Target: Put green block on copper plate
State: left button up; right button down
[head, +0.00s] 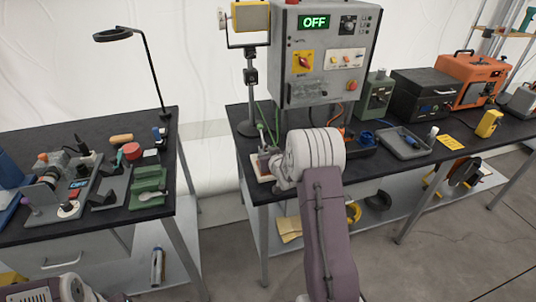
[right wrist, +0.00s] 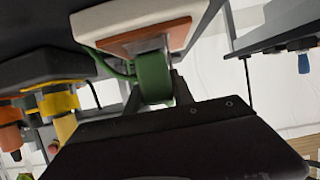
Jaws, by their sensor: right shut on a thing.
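My right gripper (right wrist: 153,90) is shut on the green block (right wrist: 153,76), which shows between its fingers in the right wrist view. The copper plate (right wrist: 150,38) lies on a white base (right wrist: 118,20) right at the block. The block's end meets the plate in the picture, but I cannot tell whether they touch. In the head view my right gripper (head: 270,166) is at the white base (head: 259,177) near the front left corner of the right bench, and my wrist largely hides the block and plate. My left gripper is out of view; only part of that arm shows.
A grey control box (head: 325,55) showing OFF stands behind my right wrist. A grey tray (head: 403,143) and an orange case (head: 470,78) are farther right on the bench. A left table (head: 120,205) holds several tools. A gap separates the two benches.

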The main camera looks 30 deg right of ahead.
jog(key=shift+s+f+b, duration=0.1)
jog(key=shift+f+b, duration=0.05)
jog(key=shift+b, duration=0.15)
jog(key=c, duration=1.1)
grip_release()
jog(key=shift+s+r+p, duration=0.1)
jog(key=shift+r+p, duration=0.25)
jog(key=shift+r, duration=0.05)
jog(key=v, duration=1.1)
jog(key=shift+s+a, duration=0.2)
jog(key=shift+s, duration=0.2)
